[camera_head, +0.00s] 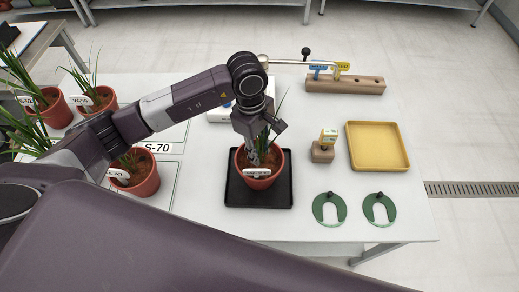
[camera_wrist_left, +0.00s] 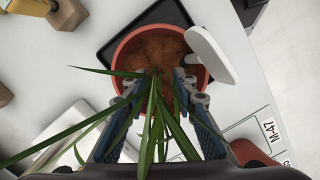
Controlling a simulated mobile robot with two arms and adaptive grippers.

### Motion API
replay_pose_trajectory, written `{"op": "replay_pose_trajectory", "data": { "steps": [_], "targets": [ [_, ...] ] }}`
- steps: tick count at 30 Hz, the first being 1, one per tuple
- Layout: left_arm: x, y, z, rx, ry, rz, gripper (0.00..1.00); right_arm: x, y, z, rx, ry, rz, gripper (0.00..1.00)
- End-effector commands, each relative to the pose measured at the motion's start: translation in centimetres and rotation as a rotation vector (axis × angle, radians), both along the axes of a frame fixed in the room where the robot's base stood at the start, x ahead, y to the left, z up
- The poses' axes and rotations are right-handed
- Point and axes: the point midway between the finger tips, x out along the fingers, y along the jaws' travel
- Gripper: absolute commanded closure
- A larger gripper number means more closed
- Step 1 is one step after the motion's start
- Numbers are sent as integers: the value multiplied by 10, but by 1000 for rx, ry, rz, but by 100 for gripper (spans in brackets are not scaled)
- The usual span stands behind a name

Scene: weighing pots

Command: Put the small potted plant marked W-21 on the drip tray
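A small terracotta potted plant (camera_head: 260,182) with long green leaves appears to stand upright on the black drip tray (camera_head: 258,201). Its white tag is too small to read surely. My left gripper (camera_head: 262,151) reaches down over this pot from above. In the left wrist view my gripper's fingertips (camera_wrist_left: 158,81) are apart, on either side of the leaf bases and inside the rim of the pot (camera_wrist_left: 126,48). The fingers look open, with no clear grip on the plant. The tray's dark corner (camera_wrist_left: 112,48) shows behind the pot. My right gripper is not in view.
Several other potted plants (camera_head: 142,184) stand at the left, one beside the S-70 card. A white device (camera_head: 222,116) is partly hidden behind my arm. Right are a wooden tag block (camera_head: 345,87), a small tag stand (camera_head: 322,153), a yellow tray (camera_head: 378,147) and green collars (camera_head: 329,220).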

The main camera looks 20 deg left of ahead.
Motion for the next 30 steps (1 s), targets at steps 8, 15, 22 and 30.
{"op": "replay_pose_trajectory", "data": {
  "steps": [8,15,22,30],
  "targets": [
    [0,0,0,0,0,1,64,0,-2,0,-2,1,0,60],
    [2,1,11,-1,-5,1,64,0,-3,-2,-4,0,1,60],
    [5,7,58,0,-8,0,64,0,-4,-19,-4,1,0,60],
    [5,12,105,0,-4,1,64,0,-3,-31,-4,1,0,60]
  ]
}}
